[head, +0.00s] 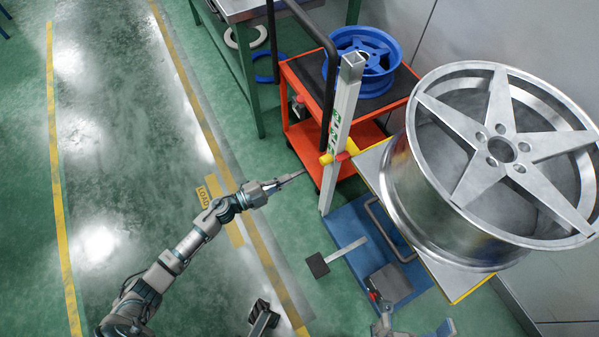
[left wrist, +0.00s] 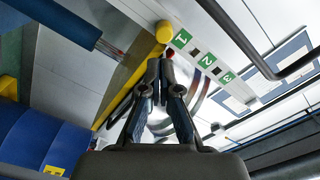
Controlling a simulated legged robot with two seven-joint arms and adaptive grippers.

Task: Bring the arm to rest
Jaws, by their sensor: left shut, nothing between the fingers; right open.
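My left arm reaches in from the lower left in the head view. Its gripper (head: 290,178) is shut and empty, above the floor to the left of a white post (head: 341,130). In the left wrist view the shut fingers (left wrist: 160,68) point toward the post's yellow knob (left wrist: 164,32) and numbered green labels, apart from them as far as I can tell. My right gripper (head: 416,326) is open at the bottom edge of the head view, in front of the blue lift base (head: 352,222). It is partly cut off by the frame.
A large silver wheel (head: 505,150) lies on a yellow-edged platform (head: 468,282) at the right. A red cart (head: 308,150) carries a blue wheel (head: 362,62) behind the post. A green-legged table (head: 247,75) stands at the back. The green floor (head: 120,150) at left is clear.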

